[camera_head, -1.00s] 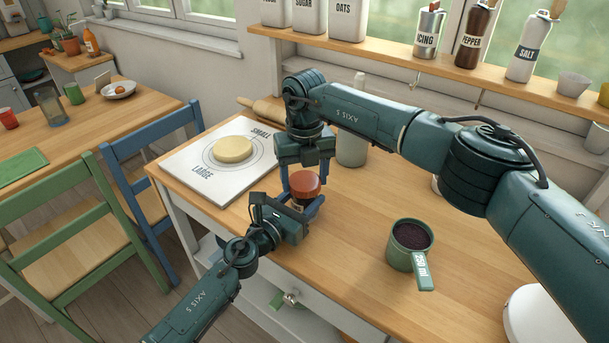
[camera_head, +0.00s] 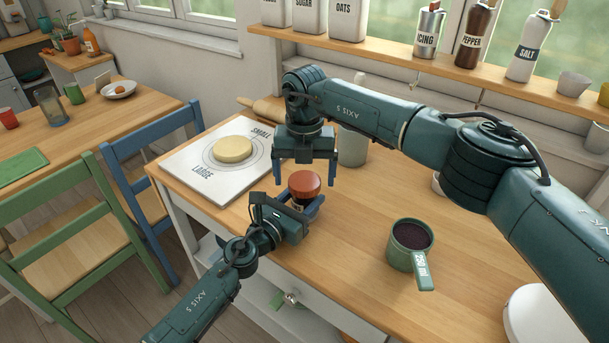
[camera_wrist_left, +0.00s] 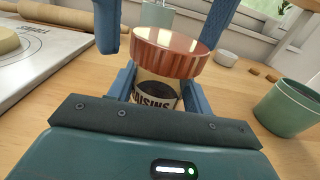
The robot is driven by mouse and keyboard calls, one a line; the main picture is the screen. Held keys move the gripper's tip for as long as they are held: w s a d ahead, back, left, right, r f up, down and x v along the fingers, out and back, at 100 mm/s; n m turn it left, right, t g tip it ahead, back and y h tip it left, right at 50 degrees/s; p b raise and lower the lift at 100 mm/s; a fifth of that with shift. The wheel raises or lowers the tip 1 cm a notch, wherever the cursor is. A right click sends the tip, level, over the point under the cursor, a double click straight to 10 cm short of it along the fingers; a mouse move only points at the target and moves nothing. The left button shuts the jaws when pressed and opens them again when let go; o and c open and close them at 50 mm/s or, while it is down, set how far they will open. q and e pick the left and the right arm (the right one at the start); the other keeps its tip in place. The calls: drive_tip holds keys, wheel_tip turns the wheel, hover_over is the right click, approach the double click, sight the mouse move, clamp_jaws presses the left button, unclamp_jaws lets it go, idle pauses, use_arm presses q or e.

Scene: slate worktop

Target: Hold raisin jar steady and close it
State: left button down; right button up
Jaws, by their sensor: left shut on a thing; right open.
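The raisin jar (camera_wrist_left: 155,94), clear with a cream label and dark contents, stands on the wooden worktop. Its ribbed red-brown lid (camera_head: 304,184) sits on top, and it looks a little tilted in the left wrist view (camera_wrist_left: 172,50). I cannot tell how tightly it is seated. My left gripper (camera_head: 299,208) is shut around the jar's body below the lid and hides much of the jar in the head view. My right gripper (camera_head: 305,178) is open, pointing down just above the lid, with one finger either side and apart from it.
A white board (camera_head: 180,160) with a pale dough disc (camera_head: 233,149) lies to the left. A green measuring cup (camera_head: 402,258) with dark contents stands to the right. A grey-green container (camera_head: 353,150) and a rolling pin (camera_head: 262,110) are behind. The front middle worktop is clear.

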wheel_tip(320, 180, up, 11)
drive_tip(key=shift+r, duration=0.2)
use_arm(q)
drive_tip(key=c, duration=0.6)
unclamp_jaws()
drive_tip(key=shift+o, duration=0.2)
drive_tip(key=shift+s+a, duration=0.3)
drive_tip(key=shift+s, duration=0.1)
drive_tip(key=v, duration=1.1)
drive_tip(key=shift+s+f, duration=0.1)
drive_tip(key=shift+s+a, duration=0.3)
drive_tip(key=shift+s, duration=0.05)
use_arm(e)
drive_tip(key=shift+f, duration=0.15)
